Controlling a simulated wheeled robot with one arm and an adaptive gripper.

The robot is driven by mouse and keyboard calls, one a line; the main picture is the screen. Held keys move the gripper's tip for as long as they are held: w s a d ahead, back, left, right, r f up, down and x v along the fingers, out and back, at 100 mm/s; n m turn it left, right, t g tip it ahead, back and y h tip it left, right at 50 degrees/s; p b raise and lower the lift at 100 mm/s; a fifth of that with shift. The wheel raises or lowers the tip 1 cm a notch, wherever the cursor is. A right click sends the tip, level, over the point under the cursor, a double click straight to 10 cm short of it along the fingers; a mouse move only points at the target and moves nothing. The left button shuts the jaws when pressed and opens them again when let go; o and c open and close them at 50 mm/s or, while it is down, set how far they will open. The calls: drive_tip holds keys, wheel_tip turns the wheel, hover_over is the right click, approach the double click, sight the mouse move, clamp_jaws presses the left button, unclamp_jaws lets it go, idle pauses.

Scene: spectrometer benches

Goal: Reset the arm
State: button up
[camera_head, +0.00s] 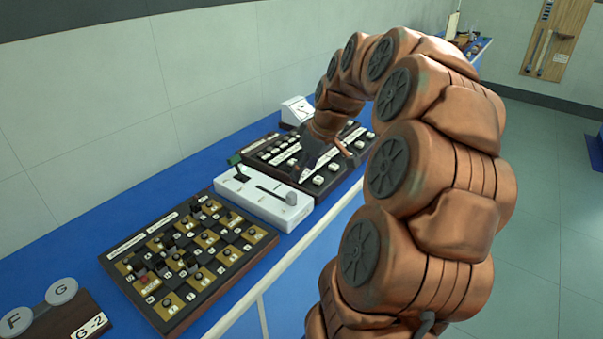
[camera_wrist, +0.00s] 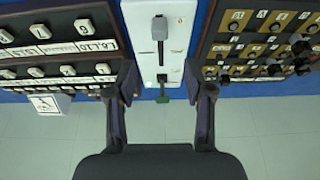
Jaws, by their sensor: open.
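My arm, made of copper-coloured segments, arches over the blue bench in the head view. My gripper (camera_head: 318,158) hangs at its end above the bench, near the dark button panel and the white lever box. In the wrist view my gripper (camera_wrist: 162,92) has its two dark fingers spread wide, with nothing between them. The white lever box (camera_wrist: 174,40) shows beyond and between the fingers, and it is also in the head view (camera_head: 262,202). Its grey-handled lever (camera_head: 290,198) and green-handled lever (camera_head: 234,160) are visible. The fingers partly cover the button panel in the head view.
A checkered switch panel (camera_head: 262,238) lies left of the lever box, and a dark button panel (camera_head: 258,148) lies beyond it. A white box (camera_head: 297,108) stands farther back. A G-2 plaque (camera_head: 88,328) is at lower left.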

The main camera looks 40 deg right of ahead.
idle(0.6)
drive_tip(key=s+a+g, duration=0.1)
drive_tip(key=a+g, duration=0.1)
drive_tip(key=a, duration=1.1)
drive_tip(key=s+a+f+g+p, duration=0.1)
drive_tip(key=s+a+f+g, duration=0.1)
drive_tip(key=s+a, duration=1.1)
drive_tip(key=shift+a+f+g+p, duration=0.3)
drive_tip(key=shift+a+g, duration=0.1)
drive_tip(key=shift+a, duration=0.75)
drive_tip(key=shift+m+g+h, duration=0.3)
drive_tip(key=shift+m+g, duration=0.4)
drive_tip(key=shift+m, duration=0.1)
drive_tip(key=s, duration=0.3)
drive_tip(key=s+a+f, duration=0.1)
drive_tip(key=s, duration=0.2)
drive_tip(key=s+a+f, duration=0.1)
drive_tip(key=s, duration=0.2)
drive_tip(key=shift+s+a+f, duration=0.1)
drive_tip(key=shift+a+f, duration=0.05)
drive_tip(key=shift+a, duration=0.05)
drive_tip(key=shift+c, duration=0.2)
